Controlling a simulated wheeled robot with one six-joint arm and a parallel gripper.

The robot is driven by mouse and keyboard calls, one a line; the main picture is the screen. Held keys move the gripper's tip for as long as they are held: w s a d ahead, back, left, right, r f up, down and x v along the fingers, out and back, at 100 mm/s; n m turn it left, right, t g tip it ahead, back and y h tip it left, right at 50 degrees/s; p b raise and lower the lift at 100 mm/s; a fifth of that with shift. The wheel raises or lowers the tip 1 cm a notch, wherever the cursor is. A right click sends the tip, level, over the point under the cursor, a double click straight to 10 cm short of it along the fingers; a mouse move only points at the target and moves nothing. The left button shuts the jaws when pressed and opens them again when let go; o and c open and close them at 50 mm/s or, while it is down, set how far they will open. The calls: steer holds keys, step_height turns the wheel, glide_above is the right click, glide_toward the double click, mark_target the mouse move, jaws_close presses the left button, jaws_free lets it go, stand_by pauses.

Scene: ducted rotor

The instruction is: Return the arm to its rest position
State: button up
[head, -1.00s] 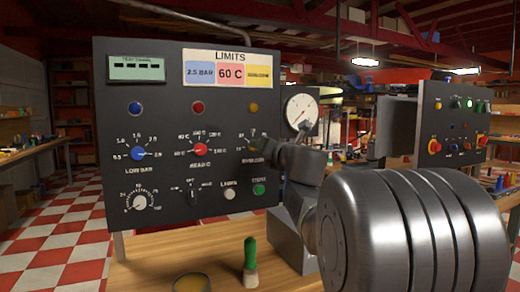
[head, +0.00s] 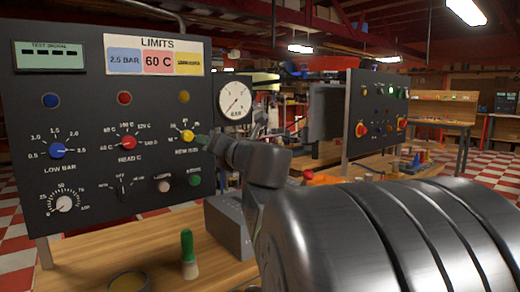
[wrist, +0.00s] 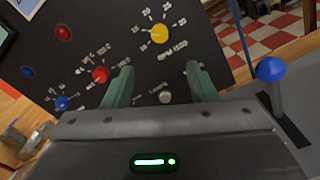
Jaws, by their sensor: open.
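My gripper (wrist: 160,80) is open, its two green fingers apart and nothing between them in the wrist view. In the head view, my arm reaches in from the lower right, and a green fingertip (head: 203,141) shows just right of the yellow knob (head: 187,136) on the dark control panel (head: 85,105). The yellow knob also shows in the wrist view (wrist: 159,33), beyond the fingers. I cannot tell the exact gap between fingers and panel.
A red knob (head: 128,143) and a blue knob (head: 57,150) are on the panel. A green-handled brush (head: 188,254) and a grey box (head: 230,226) stand on the wooden bench. A blue-topped lever (wrist: 271,69) is at right in the wrist view. A second panel (head: 372,115) stands farther right.

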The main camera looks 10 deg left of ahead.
mark_target(189, 137)
steer(key=b+x, duration=0.1)
steer(key=x, duration=1.2)
steer(key=shift+w+a, duration=0.25)
steer(key=shift+w, duration=0.05)
steer(key=shift+s+d, duration=0.1)
steer(key=shift+d, duration=0.05)
steer(key=shift+a, duration=0.25)
steer(key=m, duration=0.1)
steer(key=m+p, duration=0.1)
steer(key=shift+d+r+m+p, duration=0.1)
steer(key=shift+r+m+p, duration=0.2)
steer(key=shift+m, duration=0.1)
steer(key=m+p, duration=0.3)
steer(key=m, duration=0.3)
steer(key=shift+m, duration=0.3)
steer(key=m+p, duration=0.4)
steer(key=m, duration=0.2)
steer(key=m+p, duration=0.2)
steer(key=m, duration=0.1)
steer(key=shift+f, duration=0.1)
steer(key=shift+f+m, duration=0.15)
steer(key=shift+m, duration=0.45)
